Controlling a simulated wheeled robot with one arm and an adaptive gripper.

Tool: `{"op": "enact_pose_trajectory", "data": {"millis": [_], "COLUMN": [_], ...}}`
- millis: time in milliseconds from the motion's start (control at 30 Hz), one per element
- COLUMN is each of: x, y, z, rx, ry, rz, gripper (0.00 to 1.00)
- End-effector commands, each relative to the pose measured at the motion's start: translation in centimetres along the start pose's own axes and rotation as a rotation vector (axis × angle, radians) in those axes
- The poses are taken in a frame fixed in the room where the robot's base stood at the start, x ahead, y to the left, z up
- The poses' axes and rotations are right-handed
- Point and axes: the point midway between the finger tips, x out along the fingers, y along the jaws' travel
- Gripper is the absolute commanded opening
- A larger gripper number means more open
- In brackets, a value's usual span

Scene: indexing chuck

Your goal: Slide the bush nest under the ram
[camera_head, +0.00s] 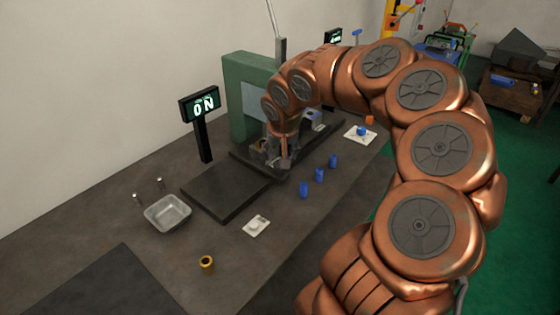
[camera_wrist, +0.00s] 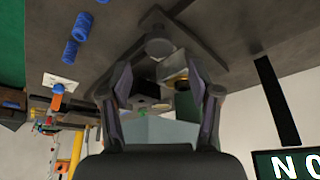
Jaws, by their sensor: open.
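The green press (camera_head: 240,97) stands against the wall, with a dark slide rail (camera_head: 245,160) along its foot. My gripper (camera_head: 282,152) points down at the rail in front of the press; the arm hides part of the press. In the wrist view my gripper (camera_wrist: 157,72) is open, its two dark fingers spread apart. A grey round-topped knob (camera_wrist: 158,46) stands on the dark plate just beyond the fingertips. I cannot tell for sure which part is the bush nest; the ram is not clear.
A brass bush (camera_head: 207,264) stands at the front. A metal tray (camera_head: 168,212), a dark flat plate (camera_head: 228,190) and a small white plate (camera_head: 256,226) lie on the bench. Several blue cylinders (camera_head: 319,174) stand right of the rail. An ON display (camera_head: 201,104) stands left of the press.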

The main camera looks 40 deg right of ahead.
Motion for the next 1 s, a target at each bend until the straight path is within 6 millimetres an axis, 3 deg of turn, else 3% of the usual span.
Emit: {"op": "enact_pose_trajectory", "data": {"millis": [200,433,867,1000], "x": [2.9,4.8,5.6,5.5], "y": [0.1,0.2,0.1,0.1], "z": [0.1,0.1,0.1,0.1], "rx": [0.001,0.001,0.000,0.000], "ry": [-0.006,-0.005,-0.003,-0.003], "rz": [0.003,0.005,0.002,0.002], "gripper": [0.62,0.62,0.62,0.50]}}
